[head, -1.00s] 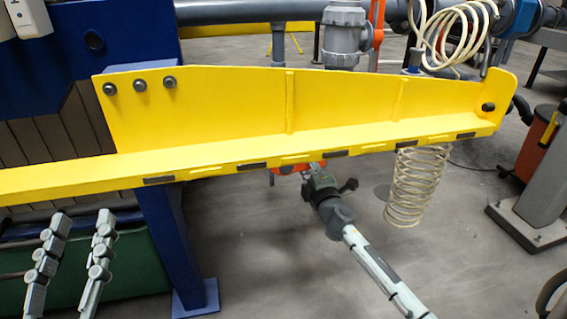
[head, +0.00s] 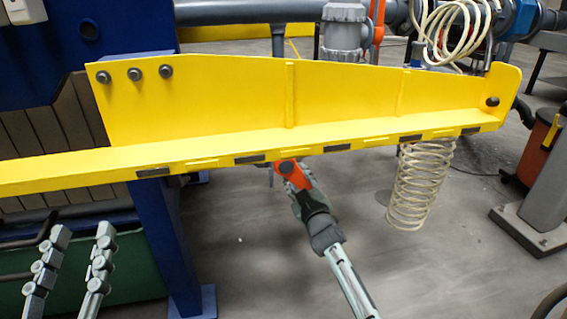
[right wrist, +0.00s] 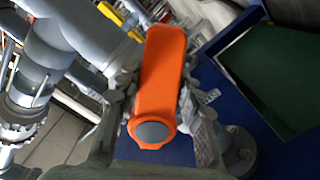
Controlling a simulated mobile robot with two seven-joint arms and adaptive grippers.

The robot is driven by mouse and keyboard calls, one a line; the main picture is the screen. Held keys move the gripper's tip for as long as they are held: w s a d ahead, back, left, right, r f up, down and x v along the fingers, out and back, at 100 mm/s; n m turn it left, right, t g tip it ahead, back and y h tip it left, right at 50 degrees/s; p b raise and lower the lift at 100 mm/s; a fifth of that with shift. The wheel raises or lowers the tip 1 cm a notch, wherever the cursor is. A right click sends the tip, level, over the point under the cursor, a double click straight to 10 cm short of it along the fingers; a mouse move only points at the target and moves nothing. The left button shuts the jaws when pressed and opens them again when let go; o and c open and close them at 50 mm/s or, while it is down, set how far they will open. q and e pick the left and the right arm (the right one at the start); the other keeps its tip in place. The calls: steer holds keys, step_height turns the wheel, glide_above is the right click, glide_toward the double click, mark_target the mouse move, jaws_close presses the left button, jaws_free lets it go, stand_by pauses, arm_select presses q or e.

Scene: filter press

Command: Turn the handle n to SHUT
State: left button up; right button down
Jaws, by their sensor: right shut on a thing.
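The handle's marking and any SHUT label are not legible. My left gripper (head: 83,228) is at the lower left, its two grey segmented fingers apart and empty.
The yellow beam (head: 240,95) crosses in front of the handle. A cream coiled hose (head: 420,185) hangs to the right. A blue post (head: 170,240) stands left. Another orange handle (head: 378,20) is on the pipework above. Grey floor (head: 440,270) is open below.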

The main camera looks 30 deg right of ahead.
steer(key=m, duration=0.1)
steer(key=a+m, duration=0.1)
steer(key=a+f+m, duration=0.1)
steer(key=shift+w+a+m, duration=0.25)
steer(key=shift+m, duration=0.05)
steer(key=m, duration=0.1)
steer(key=a+m+p, duration=0.1)
steer(key=a+m, duration=0.1)
steer(key=shift+w+f+m, duration=0.15)
steer(key=shift+w+m, duration=0.1)
steer(key=shift+m, duration=0.15)
steer(key=c, duration=1)
jaws_free()
steer(key=shift+o, duration=0.2)
steer(key=shift+d, duration=0.1)
